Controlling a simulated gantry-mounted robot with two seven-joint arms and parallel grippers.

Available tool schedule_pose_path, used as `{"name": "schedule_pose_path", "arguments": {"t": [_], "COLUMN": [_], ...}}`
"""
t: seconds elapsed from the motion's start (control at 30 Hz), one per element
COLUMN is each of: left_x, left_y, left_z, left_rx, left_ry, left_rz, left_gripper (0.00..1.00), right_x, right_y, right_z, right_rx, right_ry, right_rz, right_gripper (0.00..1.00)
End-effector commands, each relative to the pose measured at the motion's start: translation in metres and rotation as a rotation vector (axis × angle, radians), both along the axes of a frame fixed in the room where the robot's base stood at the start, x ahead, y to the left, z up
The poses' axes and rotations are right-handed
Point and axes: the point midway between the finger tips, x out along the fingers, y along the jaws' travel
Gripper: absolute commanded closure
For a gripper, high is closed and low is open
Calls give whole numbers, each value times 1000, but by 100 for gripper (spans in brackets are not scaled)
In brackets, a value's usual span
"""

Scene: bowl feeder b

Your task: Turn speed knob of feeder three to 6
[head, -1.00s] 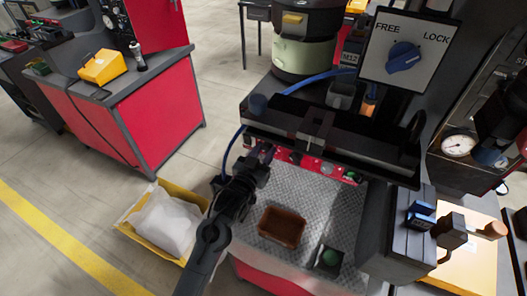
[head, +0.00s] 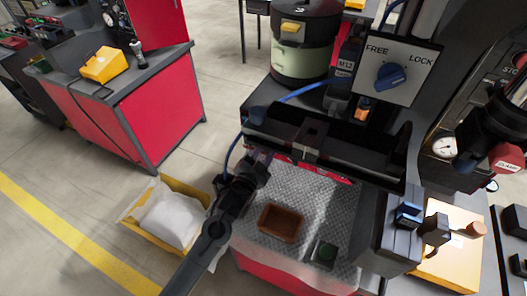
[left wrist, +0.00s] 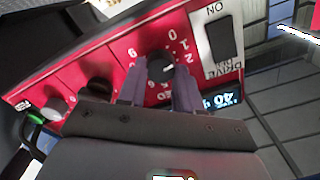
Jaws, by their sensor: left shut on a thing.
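In the left wrist view my left gripper (left wrist: 160,92) has its two purple-grey fingers on either side of a small dark round knob (left wrist: 160,68), shut on it. The knob sits on a red panel (left wrist: 120,50) with white digits around it, seen turned over. A pale mark on the knob faces right, towards the 2 side. The fingers hide the lower part of the dial. In the head view the left gripper (head: 246,172) is at the left end of the red front strip below the dark ledge. My right gripper is not in view.
A lit blue display (left wrist: 222,99) and a dark switch (left wrist: 221,42) are right of the knob; another black knob (left wrist: 98,88) is left. A round feeder bowl (head: 303,55), a FREE/LOCK plate (head: 420,75) and a brown tray (head: 281,222) stand nearby.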

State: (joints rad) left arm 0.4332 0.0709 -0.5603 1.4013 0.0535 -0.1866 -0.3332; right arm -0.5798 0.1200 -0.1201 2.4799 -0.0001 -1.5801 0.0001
Motion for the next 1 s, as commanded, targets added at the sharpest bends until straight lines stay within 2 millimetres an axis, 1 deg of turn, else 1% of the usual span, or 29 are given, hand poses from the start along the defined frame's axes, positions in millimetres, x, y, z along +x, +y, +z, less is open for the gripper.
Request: {"name": "schedule_pose_path", "arguments": {"t": [0.47, 0.5, 0.63, 0.9, 1.0], "left_x": [0, 0, 0, 0, -3], "left_y": [0, 0, 0, 0, 2], "left_z": [-1, -1, -1, 0, 0], "left_rx": [15, 15, 15, 14, 14], "left_ry": [-6, -6, -6, -6, -6], "left_rz": [1, 1, 1, 0, 0], "left_gripper": [96, 60, 40, 40, 40], "right_x": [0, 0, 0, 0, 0], "right_y": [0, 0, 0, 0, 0], "right_z": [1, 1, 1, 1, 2], "right_rx": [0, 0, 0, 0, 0], "right_ry": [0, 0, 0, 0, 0], "right_rz": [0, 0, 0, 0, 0], "right_gripper": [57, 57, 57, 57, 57]}}
